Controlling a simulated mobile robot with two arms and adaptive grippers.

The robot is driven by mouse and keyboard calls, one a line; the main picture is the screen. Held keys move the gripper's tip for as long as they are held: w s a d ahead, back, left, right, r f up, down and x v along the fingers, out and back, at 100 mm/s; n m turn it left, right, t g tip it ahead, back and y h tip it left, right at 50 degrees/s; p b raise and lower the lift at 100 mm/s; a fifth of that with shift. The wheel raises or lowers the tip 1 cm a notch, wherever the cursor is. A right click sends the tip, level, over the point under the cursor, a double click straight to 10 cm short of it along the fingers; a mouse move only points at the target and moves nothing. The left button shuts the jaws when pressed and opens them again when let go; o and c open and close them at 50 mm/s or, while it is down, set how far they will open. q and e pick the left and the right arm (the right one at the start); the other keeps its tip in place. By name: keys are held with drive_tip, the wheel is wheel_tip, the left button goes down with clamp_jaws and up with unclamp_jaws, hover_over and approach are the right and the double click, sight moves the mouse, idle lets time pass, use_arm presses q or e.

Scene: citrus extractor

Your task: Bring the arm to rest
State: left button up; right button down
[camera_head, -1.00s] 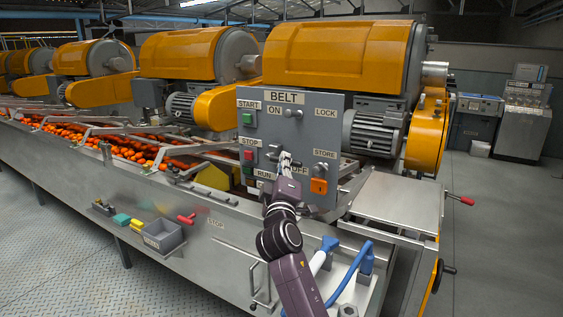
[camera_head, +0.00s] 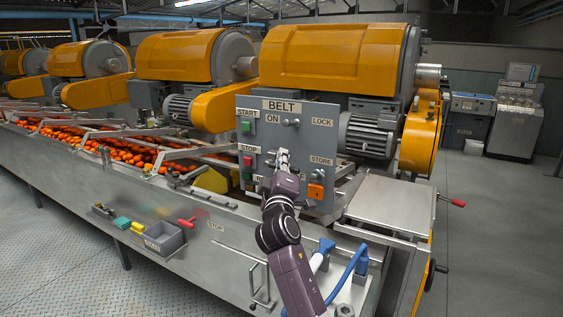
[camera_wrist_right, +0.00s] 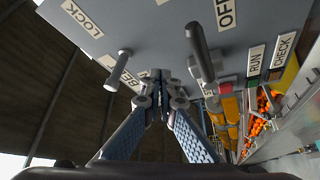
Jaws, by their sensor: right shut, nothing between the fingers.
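My right arm (camera_head: 278,232) reaches up from the bottom of the head view to the grey belt control panel (camera_head: 309,118). My right gripper (camera_head: 283,157) is in front of the panel's middle, shut and empty. In the right wrist view the gripper (camera_wrist_right: 161,76) has its fingertips together. They are between a light metal peg (camera_wrist_right: 121,62) near the LOCK label and a dark handle (camera_wrist_right: 202,52) near the OFF label. I cannot tell whether the gripper touches the panel. My left gripper is not in view.
A green start button (camera_head: 247,127), a red stop button (camera_head: 248,161) and an orange block (camera_head: 316,191) sit on the panel. A grey bin (camera_head: 165,238) and small coloured items are on the front ledge. Open floor lies at the far right.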

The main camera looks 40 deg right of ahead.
drive_tip(key=s+a+f+b, duration=0.3)
drive_tip(key=a+f, duration=0.2)
drive_tip(key=a, duration=0.3)
drive_tip(key=shift+a, duration=0.2)
